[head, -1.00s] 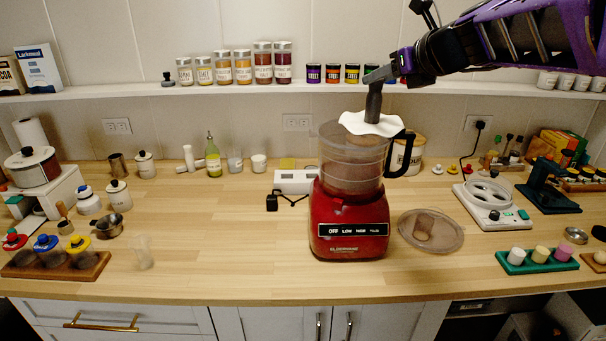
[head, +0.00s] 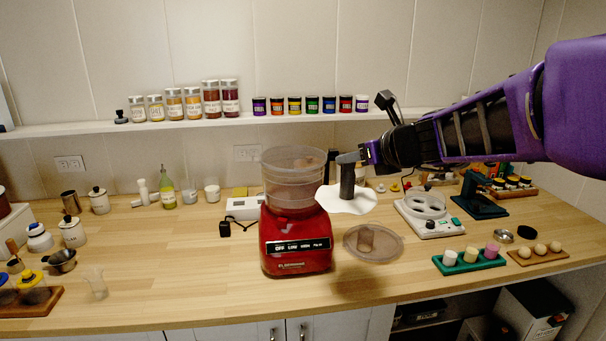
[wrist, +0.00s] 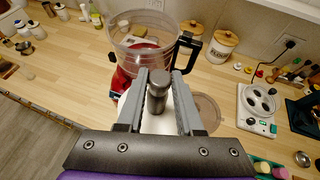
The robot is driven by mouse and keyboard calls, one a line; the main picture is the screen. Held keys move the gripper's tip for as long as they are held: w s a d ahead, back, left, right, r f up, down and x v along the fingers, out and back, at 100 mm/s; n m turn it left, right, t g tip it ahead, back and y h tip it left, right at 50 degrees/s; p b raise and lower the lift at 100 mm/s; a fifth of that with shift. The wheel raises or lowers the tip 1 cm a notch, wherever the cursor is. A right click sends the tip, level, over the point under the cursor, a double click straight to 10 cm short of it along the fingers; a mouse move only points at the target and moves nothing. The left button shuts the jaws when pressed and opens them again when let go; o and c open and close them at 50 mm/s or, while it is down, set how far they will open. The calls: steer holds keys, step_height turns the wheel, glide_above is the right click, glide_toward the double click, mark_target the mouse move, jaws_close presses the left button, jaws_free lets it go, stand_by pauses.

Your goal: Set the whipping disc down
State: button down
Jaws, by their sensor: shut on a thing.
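The whipping disc is a white wavy-edged plate (head: 345,203) on a dark grey upright stem. My gripper (head: 354,158) is shut on the top of the stem and holds the disc in the air, just right of the red food processor (head: 296,240). In the wrist view the stem (wrist: 158,88) stands between the two grey fingers, with the white plate partly hidden below. The processor's clear bowl (head: 294,178) sits on its red base, with a dark handle at its right.
The clear lid (head: 392,245) lies on the counter right of the processor, below the disc. A white appliance (head: 430,218) and a green tray (head: 470,262) of coloured pieces stand further right. The front counter (head: 190,270) left of the processor is bare.

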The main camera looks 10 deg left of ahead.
steer(key=s+d+f+m+h, duration=0.1)
steer(key=s+d+f, duration=0.2)
steer(key=d+f, duration=0.3)
steer(key=s+d+f+m+t+h, duration=0.1)
steer(key=d+f, duration=0.5)
steer(key=f, duration=0.8)
steer(key=shift+s+d+f+m+h, duration=0.15)
steer(key=shift+s+m+h, duration=0.4)
steer(key=shift+s, duration=0.45)
